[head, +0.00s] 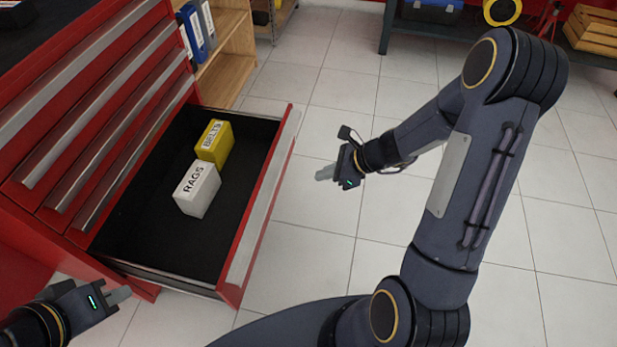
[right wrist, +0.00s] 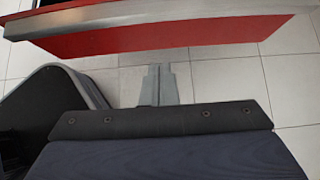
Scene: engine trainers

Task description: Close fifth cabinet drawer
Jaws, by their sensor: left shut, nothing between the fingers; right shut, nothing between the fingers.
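A red cabinet (head: 75,110) stands at the left in the head view. Its lowest visible drawer (head: 262,215) is pulled out, with a red front and a grey handle strip. Inside lie a white box marked RAGS (head: 197,188) and a yellow box marked BELTS (head: 215,143). My right gripper (head: 326,173) is shut and empty, to the right of the drawer front and apart from it. In the right wrist view the fingers (right wrist: 158,86) point toward the red drawer front (right wrist: 150,38). My left gripper (head: 121,294) is shut and empty, near the drawer's near side.
The drawers above look shut, with grey handle strips (head: 95,75). A wooden shelf (head: 228,55) with blue binders stands behind the cabinet. A dark table (head: 440,30) and a wooden crate (head: 592,28) are at the back. Tiled floor (head: 320,225) right of the drawer is clear.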

